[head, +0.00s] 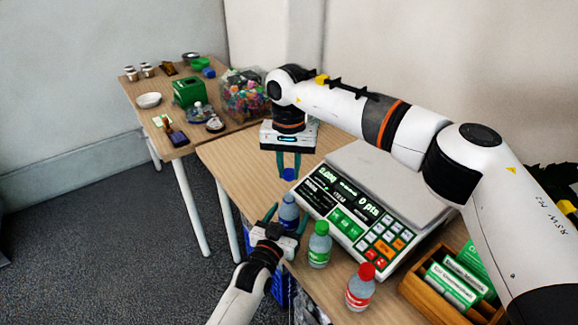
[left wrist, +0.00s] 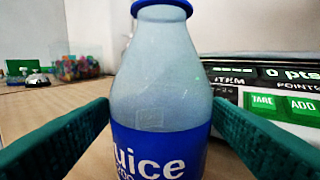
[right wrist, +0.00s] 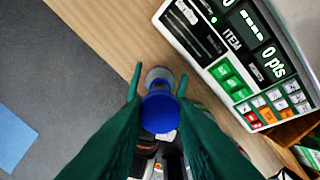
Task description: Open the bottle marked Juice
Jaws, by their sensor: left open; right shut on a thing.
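The Juice bottle (head: 288,212) stands upright on the table beside the scale. Its blue label reading "uice" shows in the left wrist view (left wrist: 160,150), with a blue band at the neck. My left gripper (head: 289,213) is open, its green fingers on either side of the bottle. My right gripper (head: 289,172) points down above the bottle, shut on a blue cap (head: 288,175). The cap shows large between the fingers in the right wrist view (right wrist: 160,110). In the head view a gap separates the cap from the bottle top.
A green-capped bottle (head: 319,246) and a red-capped bottle (head: 361,288) stand to the right, near the table's front edge. A scale (head: 335,225) with keys is close on the right. A wooden box (head: 424,303) of cards sits at lower right. A second table holds several items.

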